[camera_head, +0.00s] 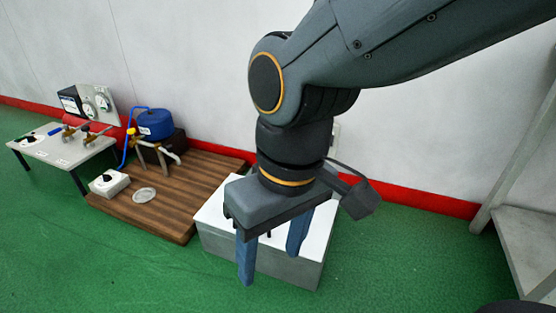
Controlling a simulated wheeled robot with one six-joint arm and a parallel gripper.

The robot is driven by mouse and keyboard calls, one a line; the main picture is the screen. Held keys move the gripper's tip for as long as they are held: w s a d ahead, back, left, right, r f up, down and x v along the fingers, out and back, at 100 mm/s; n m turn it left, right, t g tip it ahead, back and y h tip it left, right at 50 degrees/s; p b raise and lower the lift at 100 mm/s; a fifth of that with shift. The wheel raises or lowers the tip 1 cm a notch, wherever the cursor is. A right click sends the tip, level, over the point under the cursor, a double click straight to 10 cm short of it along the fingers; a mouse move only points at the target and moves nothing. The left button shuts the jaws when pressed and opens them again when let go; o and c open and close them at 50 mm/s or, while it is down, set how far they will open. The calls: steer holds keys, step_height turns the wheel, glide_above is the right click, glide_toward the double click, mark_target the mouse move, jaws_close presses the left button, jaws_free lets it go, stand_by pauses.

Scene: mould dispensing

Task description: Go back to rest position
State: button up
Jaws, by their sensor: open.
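My gripper (272,254) hangs from my grey arm, fingers pointing down, in the middle of the head view. The gripper hides much of the box's top. A small dark thing shows on the box top between the fingers, too small to make out.
Left of the box is a brown wooden platform (205,180) with a blue tank (155,123) and a small white box (109,183). A low table (60,148) with valves stands far left. A grey shelf (525,235) stands at right. Green floor is free in front.

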steer(key=shift+r, duration=0.1)
steer(key=shift+d+r+m+p, duration=0.1)
steer(key=shift+r+m+p, duration=0.3)
steer(key=shift+r+p, duration=0.9)
steer(key=shift+r+p, duration=0.4)
steer(key=shift+p, duration=0.05)
steer(key=d+r+m+p, duration=0.2)
steer(key=d+r+p, duration=0.5)
steer(key=p, duration=0.5)
steer(key=d+r+m+h+p, duration=0.1)
steer(key=d+r+m+p, duration=0.1)
steer(key=d+r+p, duration=0.5)
steer(key=d+r+m+p, duration=0.3)
steer(key=d+r+p, duration=0.3)
steer(key=r+p, duration=0.8)
steer(key=p, duration=0.5)
steer(key=shift+d+r, duration=0.4)
